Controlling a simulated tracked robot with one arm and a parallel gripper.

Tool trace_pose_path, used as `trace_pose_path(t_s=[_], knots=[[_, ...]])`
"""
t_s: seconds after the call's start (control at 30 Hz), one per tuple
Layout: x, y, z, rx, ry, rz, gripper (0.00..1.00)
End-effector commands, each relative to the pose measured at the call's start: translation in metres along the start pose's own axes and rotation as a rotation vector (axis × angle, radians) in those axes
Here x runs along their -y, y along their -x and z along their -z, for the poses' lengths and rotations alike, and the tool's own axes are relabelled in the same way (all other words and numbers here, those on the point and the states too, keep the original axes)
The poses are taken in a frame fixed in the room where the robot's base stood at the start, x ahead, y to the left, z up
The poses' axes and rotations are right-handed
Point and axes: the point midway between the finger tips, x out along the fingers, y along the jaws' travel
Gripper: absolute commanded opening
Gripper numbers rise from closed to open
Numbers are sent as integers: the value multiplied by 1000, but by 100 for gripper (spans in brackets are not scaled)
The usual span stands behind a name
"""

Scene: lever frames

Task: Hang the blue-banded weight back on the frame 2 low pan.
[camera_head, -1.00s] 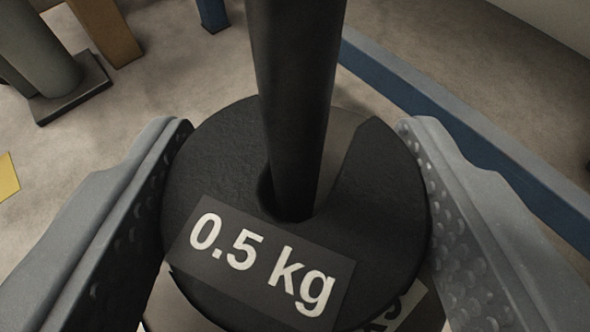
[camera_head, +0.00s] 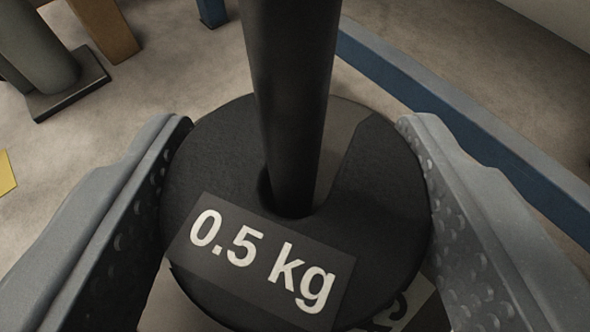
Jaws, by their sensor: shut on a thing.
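A dark slotted disc weight (camera_head: 212,155) marked "0.5 kg" fills the middle of the view. My gripper (camera_head: 294,130) is shut on it, with one pad at its left side and one at its right. A dark upright rod (camera_head: 293,90) stands in the weight's central hole, at the inner end of the slot, which opens away from me to the upper right. No blue band shows on the visible face. Below the weight, a pale label (camera_head: 405,308) with part of a dark figure shows on something mostly hidden; I cannot tell whether the weight touches it.
A blue beam (camera_head: 440,120) runs along the floor on the right, beyond the right finger. A grey-green post on a square foot (camera_head: 68,92), a brown post (camera_head: 106,28) and a blue post end (camera_head: 212,12) stand at upper left. A yellow patch (camera_head: 6,172) lies far left.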

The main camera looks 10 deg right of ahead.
Motion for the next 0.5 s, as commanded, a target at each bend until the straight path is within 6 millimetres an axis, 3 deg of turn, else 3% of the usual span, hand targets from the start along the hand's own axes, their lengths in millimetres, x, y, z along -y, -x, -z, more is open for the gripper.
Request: trace_pose_path(t_s=[0.27, 0.3, 0.37, 0.4, 0.5], knots=[[0, -1, 0, -3, 0, 0, 25], [0, -1, 0, -3, 0, 0, 58], [0, -1, 0, -2, 0, 0, 74], [0, -1, 0, -2, 0, 0, 80], [0, -1, 0, -2, 0, 0, 80]])
